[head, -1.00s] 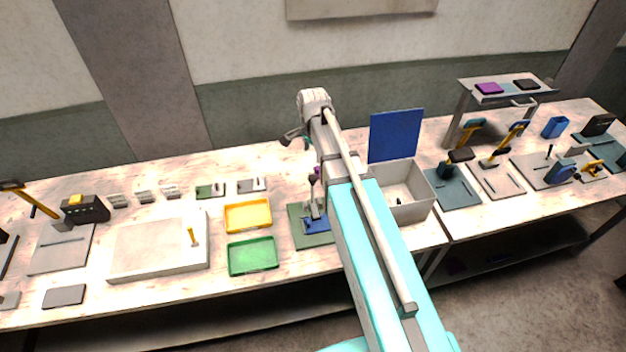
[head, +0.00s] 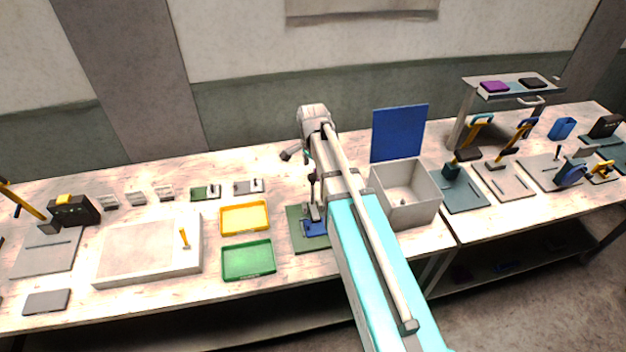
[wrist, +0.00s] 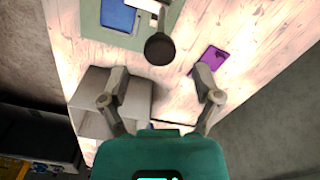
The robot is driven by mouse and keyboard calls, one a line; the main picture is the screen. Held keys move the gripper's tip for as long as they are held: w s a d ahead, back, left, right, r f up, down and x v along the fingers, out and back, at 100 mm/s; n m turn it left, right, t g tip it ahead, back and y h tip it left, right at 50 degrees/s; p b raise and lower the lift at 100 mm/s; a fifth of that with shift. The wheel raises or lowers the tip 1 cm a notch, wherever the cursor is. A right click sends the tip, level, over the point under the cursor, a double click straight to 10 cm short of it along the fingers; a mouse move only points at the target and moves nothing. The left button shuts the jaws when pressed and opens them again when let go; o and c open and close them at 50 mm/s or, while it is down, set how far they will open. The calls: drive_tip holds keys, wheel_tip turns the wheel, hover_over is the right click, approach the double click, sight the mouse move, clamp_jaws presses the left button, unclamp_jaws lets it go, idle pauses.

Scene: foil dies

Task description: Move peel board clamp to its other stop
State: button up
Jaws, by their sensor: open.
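My gripper (wrist: 160,75) is open and empty in the wrist view, its two fingers apart. A round dark knob (wrist: 160,48) on a lever lies just beyond the fingertips, roughly centred between them and not gripped. In the head view a device with an upright dark lever (head: 313,190) and a blue part stands on a green base (head: 299,241); my arm partly hides it. A thick pale board (head: 125,250) with a small upright yellow lever (head: 183,237) stands left of the trays. I cannot tell for certain which piece is the peel board clamp.
A yellow tray (head: 245,231) and a green tray (head: 248,272) lie left of the green base. A grey box (head: 424,208) with a raised blue lid (head: 400,132) stands right of my arm. Several yellow-handled devices stand farther right. A purple piece (wrist: 210,58) lies near the right finger.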

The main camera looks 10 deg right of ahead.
sight(313, 176)
drive_tip(key=shift+f+b, duration=1.3)
drive_tip(key=shift+f, duration=0.35)
clamp_jaws()
